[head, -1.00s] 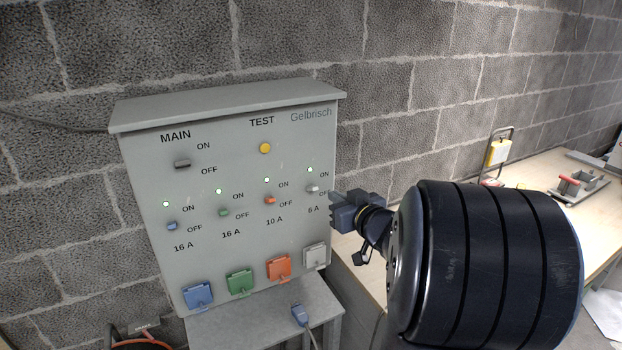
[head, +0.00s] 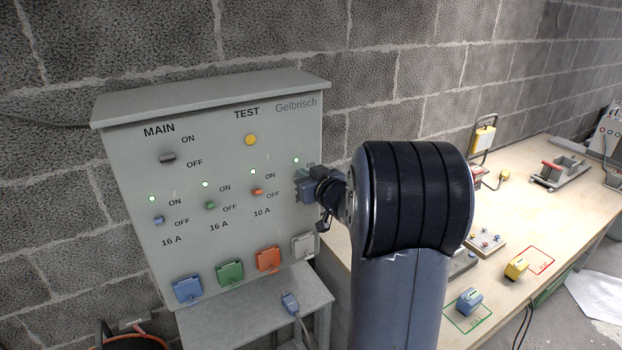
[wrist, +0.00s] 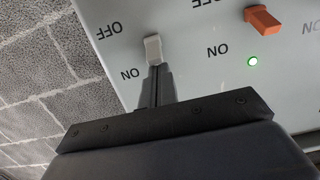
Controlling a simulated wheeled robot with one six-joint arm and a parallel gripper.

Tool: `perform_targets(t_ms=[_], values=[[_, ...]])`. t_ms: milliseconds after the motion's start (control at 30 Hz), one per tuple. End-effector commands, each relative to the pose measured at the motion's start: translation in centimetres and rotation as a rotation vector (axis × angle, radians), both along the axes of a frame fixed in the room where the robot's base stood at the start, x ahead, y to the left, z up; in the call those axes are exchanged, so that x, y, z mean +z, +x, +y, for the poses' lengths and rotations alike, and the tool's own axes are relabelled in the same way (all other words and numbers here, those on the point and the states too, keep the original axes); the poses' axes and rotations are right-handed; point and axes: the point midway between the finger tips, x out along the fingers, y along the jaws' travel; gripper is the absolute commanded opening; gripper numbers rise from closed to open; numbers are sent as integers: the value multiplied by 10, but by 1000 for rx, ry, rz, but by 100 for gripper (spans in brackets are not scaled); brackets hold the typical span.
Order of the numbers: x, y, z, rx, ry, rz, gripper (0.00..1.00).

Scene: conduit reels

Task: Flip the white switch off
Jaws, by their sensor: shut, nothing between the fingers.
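The white switch (wrist: 153,50) is on the grey panel (head: 225,140), between its ON and OFF labels in the wrist view. The labels appear upside down there. My gripper (wrist: 160,70) is shut and empty, with its fingertips at the ON-side end of the switch. I cannot tell whether they touch it. In the head view my gripper (head: 300,188) is in front of the panel's right side and hides the white switch. A green lamp (head: 296,160) above that switch is lit.
The orange switch (wrist: 262,20) with a lit lamp is one column over. Green (head: 210,205), blue (head: 158,220) and main (head: 168,157) switches are farther left. Coloured socket covers sit below. A wooden bench (head: 520,215) with several devices stands at the right.

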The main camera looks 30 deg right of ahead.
Motion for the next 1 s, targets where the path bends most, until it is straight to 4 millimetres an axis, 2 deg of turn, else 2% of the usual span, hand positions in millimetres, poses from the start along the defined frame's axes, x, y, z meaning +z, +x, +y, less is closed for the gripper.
perform_targets(t_ms=[1000], values=[[-5,1,0,0,1,-67,0]])
